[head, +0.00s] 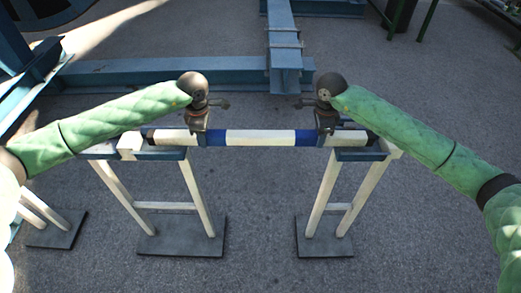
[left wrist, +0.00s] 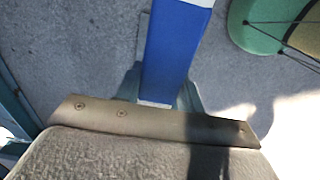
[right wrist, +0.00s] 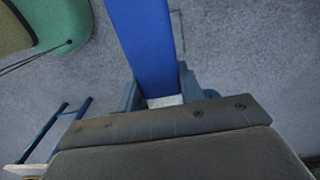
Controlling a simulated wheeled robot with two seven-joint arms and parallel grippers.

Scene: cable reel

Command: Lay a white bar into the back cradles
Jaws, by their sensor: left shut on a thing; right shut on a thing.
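The white bar (head: 260,137) has blue bands and lies level across the picture, at the tops of two white stands. My left gripper (head: 203,138) is shut on the bar near its left blue band, which fills the middle of the left wrist view (left wrist: 177,50). My right gripper (head: 325,137) is shut on it near its right blue band, also seen in the right wrist view (right wrist: 147,45). The left stand (head: 200,190) and right stand (head: 326,190) carry blue-edged tops. Whether the bar touches them or hangs just above, I cannot tell; the cradles are not clearly visible.
Blue steel beams (head: 160,72) lie on the grey ground behind the bar, one running away from me (head: 284,45). The stands have dark base plates (head: 182,238). The ground between the stands is clear.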

